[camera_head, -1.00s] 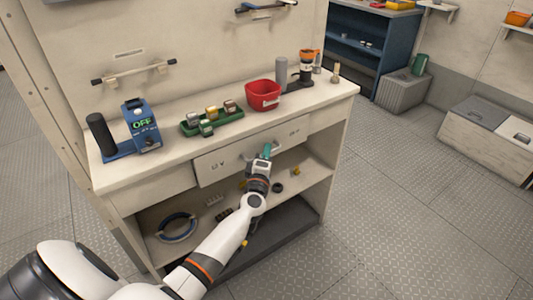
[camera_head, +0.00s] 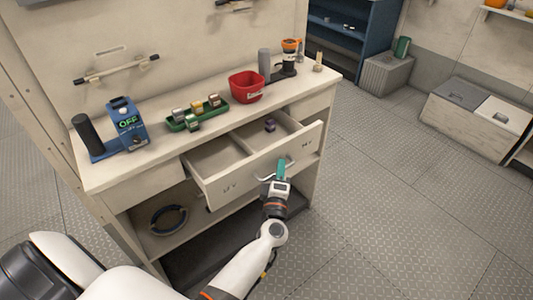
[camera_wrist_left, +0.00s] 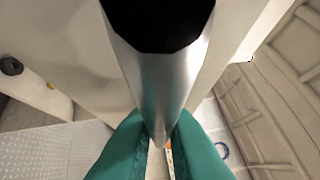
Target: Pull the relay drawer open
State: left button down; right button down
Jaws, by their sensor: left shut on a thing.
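The relay drawer (camera_head: 230,187) is pulled well out of the workbench (camera_head: 105,178) in the head view. Its inside shows a divider and two compartments. A small dark purple block (camera_head: 270,125) lies in the right compartment, and the left one looks empty. My left gripper (camera_head: 282,168) is shut on the drawer's handle (camera_head: 264,178) at the front panel. In the left wrist view the teal fingers (camera_wrist_left: 160,138) close around the metal handle (camera_wrist_left: 158,85). My right gripper is not in view.
On the bench top stand a blue device reading OFF (camera_head: 127,124), a green tray (camera_head: 197,117) of small blocks, a red bin (camera_head: 246,87) and an orange-topped tool (camera_head: 290,58). A coiled ring (camera_head: 168,220) lies on the shelf below.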

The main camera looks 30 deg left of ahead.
pick_arm(q)
jog(key=s+d, duration=0.2)
jog(key=d, duration=0.4)
jog(key=shift+s, duration=0.25)
jog(key=c, duration=1.8)
grip_release()
jog(key=shift+o, duration=0.2)
jog(key=v, duration=1.2)
jog(key=shift+p, duration=0.4)
jog(key=shift+f, duration=0.1)
